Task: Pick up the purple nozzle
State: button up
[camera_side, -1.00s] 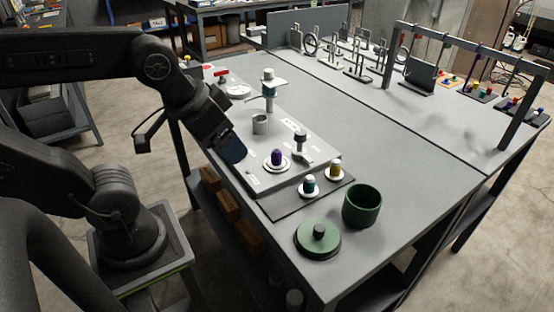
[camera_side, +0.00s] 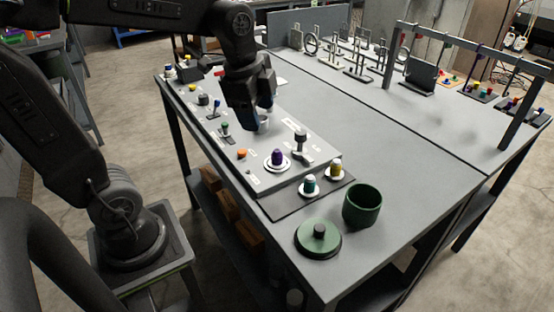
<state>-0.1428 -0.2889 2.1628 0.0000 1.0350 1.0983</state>
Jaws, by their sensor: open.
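The purple nozzle (camera_side: 277,157) stands upright on a round white base on the grey panel, near the panel's front part. My gripper (camera_side: 262,118) is above the panel, behind the nozzle and slightly to its left in the picture. It is open and apart from the nozzle. The fingers are dark and partly merge with the wrist. A grey cup-like part (camera_side: 264,124) on the panel is mostly hidden behind my gripper.
A teal nozzle (camera_side: 310,185) and a yellow nozzle (camera_side: 335,168) stand on a dark plate in front. A green cup (camera_side: 362,205) and a green lid (camera_side: 318,239) lie nearby. A dark-topped post (camera_side: 300,141) stands right of the purple nozzle.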

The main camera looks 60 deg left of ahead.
aim_at(277, 150)
jog(key=w+a+f+m+g, duration=0.35)
jog(key=w+a+m, duration=0.25)
jog(key=w+m, duration=0.3)
jog(key=shift+m+t, duration=0.45)
jog(key=shift+m, duration=0.05)
jog(key=f, duration=0.6)
jog(key=s+f, duration=0.1)
jog(key=f, duration=0.2)
jog(key=shift+s+d, duration=0.1)
jog(key=f, duration=0.2)
jog(key=d+f, duration=0.1)
jog(key=f, duration=0.1)
jog(key=shift+f, duration=0.7)
jog(key=shift+c, duration=0.3)
jog(key=c, duration=0.6)
